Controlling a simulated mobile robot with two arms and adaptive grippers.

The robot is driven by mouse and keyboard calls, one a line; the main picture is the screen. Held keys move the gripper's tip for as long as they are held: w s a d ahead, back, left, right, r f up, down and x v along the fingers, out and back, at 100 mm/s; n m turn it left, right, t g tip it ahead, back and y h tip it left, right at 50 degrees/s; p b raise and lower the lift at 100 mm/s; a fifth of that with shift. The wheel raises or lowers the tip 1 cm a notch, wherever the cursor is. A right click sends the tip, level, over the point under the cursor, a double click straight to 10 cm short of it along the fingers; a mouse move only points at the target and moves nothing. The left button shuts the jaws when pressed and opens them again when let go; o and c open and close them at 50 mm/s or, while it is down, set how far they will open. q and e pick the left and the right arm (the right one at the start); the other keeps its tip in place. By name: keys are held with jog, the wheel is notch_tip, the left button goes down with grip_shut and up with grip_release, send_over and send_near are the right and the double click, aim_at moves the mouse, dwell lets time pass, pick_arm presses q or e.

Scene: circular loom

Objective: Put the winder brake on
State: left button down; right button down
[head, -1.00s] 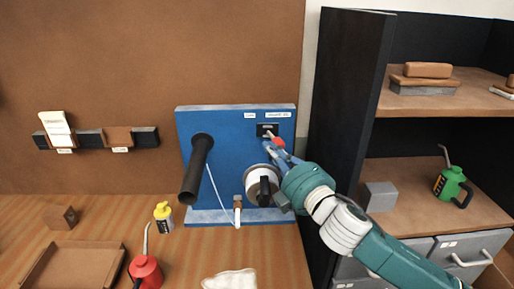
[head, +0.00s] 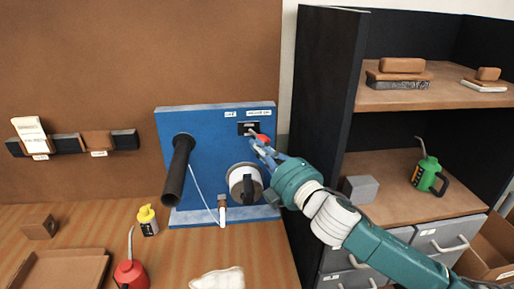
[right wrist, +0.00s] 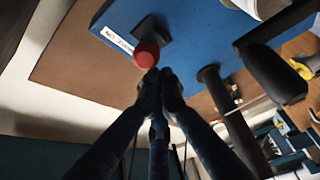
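The brake lever has a red knob (head: 263,139) and comes out of a black plate (head: 248,128) on the upper right of the blue panel (head: 215,128). The knob points toward the lower right. My right gripper (head: 258,148) is just below and beside the knob. In the right wrist view, its fingertips (right wrist: 160,88) are close together, and the red knob (right wrist: 147,54) shows just past them. I cannot tell whether they touch. Two small white labels (head: 259,113) sit above the plate, too small to read surely. My left gripper is not in view.
A black tube (head: 178,172) sticks out of the panel at left. A white-rimmed spool with a black handle (head: 245,183) sits below the lever, close to my right gripper. A dark shelf unit (head: 328,120) stands right of the panel. A red oil can (head: 131,272) stands front left.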

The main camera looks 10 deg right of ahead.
notch_tip(320, 180, up, 10)
dwell(0.5)
